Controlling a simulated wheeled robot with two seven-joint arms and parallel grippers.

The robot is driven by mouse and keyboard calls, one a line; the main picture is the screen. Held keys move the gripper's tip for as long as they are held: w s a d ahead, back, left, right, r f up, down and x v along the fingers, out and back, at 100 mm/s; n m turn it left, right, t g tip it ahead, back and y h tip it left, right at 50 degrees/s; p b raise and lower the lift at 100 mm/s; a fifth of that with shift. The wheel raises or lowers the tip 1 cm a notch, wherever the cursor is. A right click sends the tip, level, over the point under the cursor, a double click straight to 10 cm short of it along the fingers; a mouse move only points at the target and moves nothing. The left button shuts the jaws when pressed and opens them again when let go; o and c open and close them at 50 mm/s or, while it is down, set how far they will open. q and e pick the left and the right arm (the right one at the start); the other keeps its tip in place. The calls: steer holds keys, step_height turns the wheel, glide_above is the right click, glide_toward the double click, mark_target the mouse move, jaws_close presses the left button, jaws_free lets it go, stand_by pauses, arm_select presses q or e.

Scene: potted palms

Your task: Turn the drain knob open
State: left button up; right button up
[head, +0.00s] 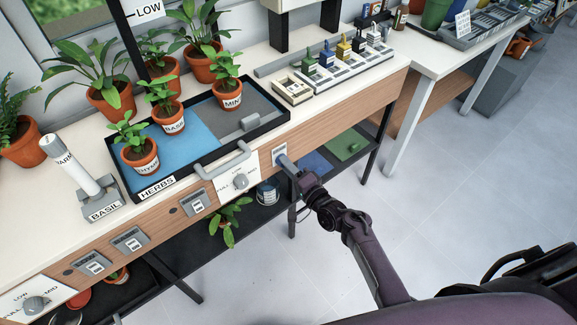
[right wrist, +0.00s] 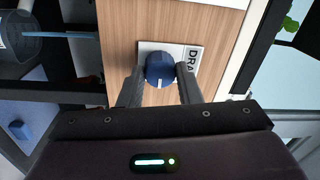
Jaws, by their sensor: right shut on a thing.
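The drain knob (right wrist: 160,66) is round and dark blue, with a white mark on its lower side in the right wrist view. It sits on a white plate (right wrist: 190,54) lettered "DRA", the rest of the word being hidden. My right gripper (right wrist: 160,78) has one finger on each side of the knob and is shut on it. In the head view my right gripper (head: 286,164) reaches the wooden front of the bench, just below the small plate (head: 279,150). The fingers largely hide the knob there. My left gripper is not in view.
Left of the right gripper are a white dial (head: 240,182) and a grey handle (head: 222,160). Above is a black-rimmed HERBS tray (head: 185,180) with small potted plants. A lower shelf (head: 262,216) runs under the bench. The floor (head: 440,190) at right is clear.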

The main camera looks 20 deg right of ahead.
stand_by(0.3)
steer(key=o, duration=1)
steer(key=v, duration=0.7)
steer(key=shift+s+d, duration=0.15)
steer(key=shift+s, duration=0.2)
